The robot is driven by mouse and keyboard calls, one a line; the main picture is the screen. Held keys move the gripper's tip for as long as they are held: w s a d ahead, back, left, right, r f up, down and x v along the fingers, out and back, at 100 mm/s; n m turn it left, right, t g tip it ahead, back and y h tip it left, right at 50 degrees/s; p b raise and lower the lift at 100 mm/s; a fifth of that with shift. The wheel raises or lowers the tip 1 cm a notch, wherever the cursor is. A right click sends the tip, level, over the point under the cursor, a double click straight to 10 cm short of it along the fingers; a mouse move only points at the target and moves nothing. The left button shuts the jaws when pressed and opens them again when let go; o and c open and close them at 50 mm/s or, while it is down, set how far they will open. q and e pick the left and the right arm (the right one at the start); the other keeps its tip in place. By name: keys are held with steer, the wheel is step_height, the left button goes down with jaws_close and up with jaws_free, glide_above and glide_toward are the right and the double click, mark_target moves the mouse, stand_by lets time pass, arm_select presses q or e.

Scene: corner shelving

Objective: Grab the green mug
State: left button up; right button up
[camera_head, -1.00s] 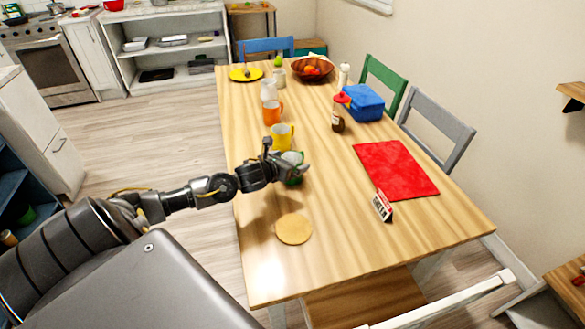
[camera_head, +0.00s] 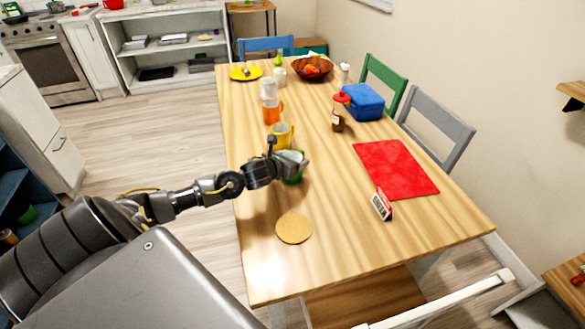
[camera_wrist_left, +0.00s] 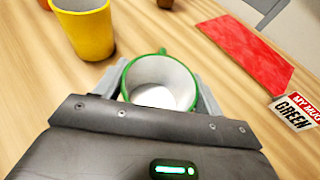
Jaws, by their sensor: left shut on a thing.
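The green mug (camera_wrist_left: 160,82) has a green rim and handle and a white inside. In the left wrist view it stands upright between the two fingers of my left gripper (camera_wrist_left: 158,92), its handle pointing away. My left gripper is shut on the mug. In the head view, the left gripper (camera_head: 291,163) covers most of the mug, and a green part of the mug (camera_head: 295,181) shows below it, at the table. My right gripper is not in view.
A yellow mug (camera_head: 282,136) stands just behind the green mug on the wooden table (camera_head: 345,240). An orange mug (camera_head: 272,112) and a white mug (camera_head: 268,87) stand farther back. A red mat (camera_head: 395,168), small sign (camera_head: 382,206) and round coaster (camera_head: 294,229) lie nearer.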

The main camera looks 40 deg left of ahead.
arm_select(q)
steer(key=shift+r, duration=0.15)
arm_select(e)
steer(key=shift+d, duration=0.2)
arm_select(q)
steer(key=shift+r, duration=0.1)
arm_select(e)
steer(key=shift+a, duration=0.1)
